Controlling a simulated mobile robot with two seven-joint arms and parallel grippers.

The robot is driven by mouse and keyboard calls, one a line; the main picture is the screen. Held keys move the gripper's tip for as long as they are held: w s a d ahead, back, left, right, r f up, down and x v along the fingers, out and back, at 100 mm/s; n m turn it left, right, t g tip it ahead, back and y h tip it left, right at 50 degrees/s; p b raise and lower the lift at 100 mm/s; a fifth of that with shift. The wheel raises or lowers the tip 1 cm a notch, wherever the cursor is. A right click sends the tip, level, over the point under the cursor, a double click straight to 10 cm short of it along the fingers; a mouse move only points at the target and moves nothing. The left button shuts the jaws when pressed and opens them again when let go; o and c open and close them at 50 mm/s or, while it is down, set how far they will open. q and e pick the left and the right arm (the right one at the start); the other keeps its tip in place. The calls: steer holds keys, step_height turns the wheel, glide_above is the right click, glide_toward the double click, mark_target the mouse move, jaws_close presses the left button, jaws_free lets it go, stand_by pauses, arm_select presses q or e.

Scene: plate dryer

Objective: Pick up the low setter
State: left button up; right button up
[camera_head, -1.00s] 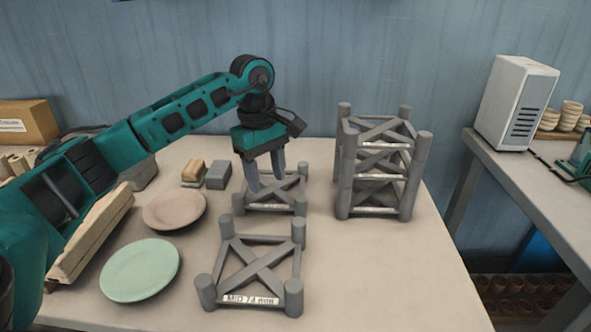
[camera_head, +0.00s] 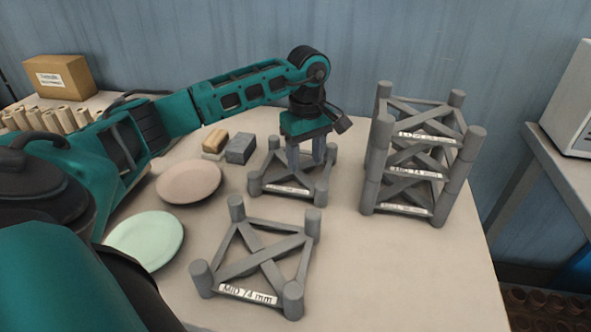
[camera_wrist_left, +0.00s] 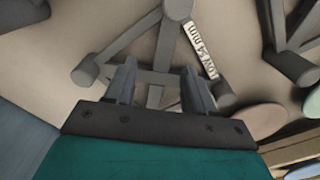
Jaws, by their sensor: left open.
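The low setter (camera_head: 267,187), a grey X-braced frame with short corner posts, stands on the table behind the MID 74 mm setter (camera_head: 258,246). In the left wrist view the low setter (camera_wrist_left: 140,42) shows a label reading LOW and a number in mm. My left gripper (camera_head: 306,160) points down over the back part of the low setter. Its fingers are apart with nothing held, and they show on either side of a bar of the setter in the left wrist view (camera_wrist_left: 160,82). Whether they touch it I cannot tell. My right gripper is out of view.
A tall stack of grey setters (camera_head: 415,160) stands close on the right. A pink plate (camera_head: 188,181) and a green plate (camera_head: 146,238) lie on the left. A grey block (camera_head: 240,149) and a tan block (camera_head: 215,141) sit behind. The table's front right is clear.

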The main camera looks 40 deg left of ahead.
mark_target(303, 176)
arm_select(q)
step_height(303, 176, down, 5)
steer(key=shift+s+a+f, duration=0.1)
steer(key=shift+s, duration=0.05)
steer(key=shift+c, duration=0.2)
jaws_close()
stand_by(0.3)
stand_by(0.9)
